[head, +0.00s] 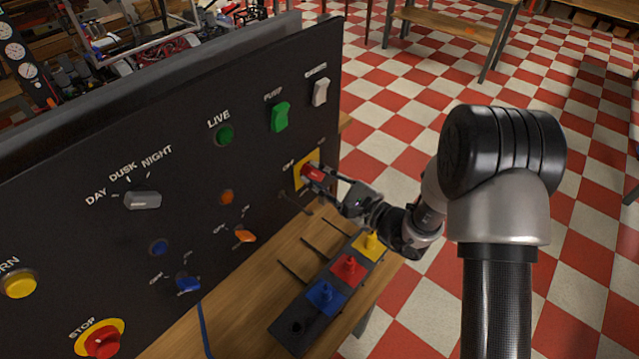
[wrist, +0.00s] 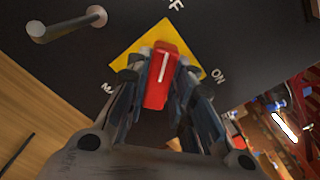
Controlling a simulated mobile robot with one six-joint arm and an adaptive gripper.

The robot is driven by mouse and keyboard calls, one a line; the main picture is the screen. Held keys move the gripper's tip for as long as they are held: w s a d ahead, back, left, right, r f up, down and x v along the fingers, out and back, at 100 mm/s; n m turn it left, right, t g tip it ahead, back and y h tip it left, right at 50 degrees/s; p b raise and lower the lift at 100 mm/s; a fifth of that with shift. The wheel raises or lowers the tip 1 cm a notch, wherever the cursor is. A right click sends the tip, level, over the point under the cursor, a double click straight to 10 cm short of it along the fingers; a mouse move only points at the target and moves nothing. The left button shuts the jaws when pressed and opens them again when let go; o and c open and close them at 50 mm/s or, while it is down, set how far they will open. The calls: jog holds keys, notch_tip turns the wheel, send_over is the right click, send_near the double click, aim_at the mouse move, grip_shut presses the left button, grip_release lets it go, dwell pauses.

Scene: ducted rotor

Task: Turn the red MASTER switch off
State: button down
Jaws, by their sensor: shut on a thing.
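The red MASTER switch (head: 312,173) is a red handle on a yellow plate (head: 298,183), at the right side of the dark panel. In the wrist view the red handle (wrist: 160,84) shows from close up, with a white line along it. That line runs up the picture, roughly toward the lettering ending in "FF" at the top; "ON" stands to the right. My gripper (head: 318,177) is at the switch, and in the wrist view its fingers (wrist: 158,77) are closed on both sides of the handle. The fingers hide part of the plate and its lower-left lettering.
A grey peg (wrist: 68,23) sticks out of the panel beside the switch. A green switch (head: 280,116) and a white switch (head: 320,92) are above. A dark tray (head: 283,333) with blue, red and yellow pieces lies on the wooden bench (head: 232,290) below. Open floor is to the right.

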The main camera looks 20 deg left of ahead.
jog(key=shift+f+n+b, duration=0.1)
jog(key=shift+n+b, duration=0.4)
jog(key=shift+n, duration=0.1)
jog(key=c, duration=1.4)
grip_release()
jog(key=v, duration=1.2)
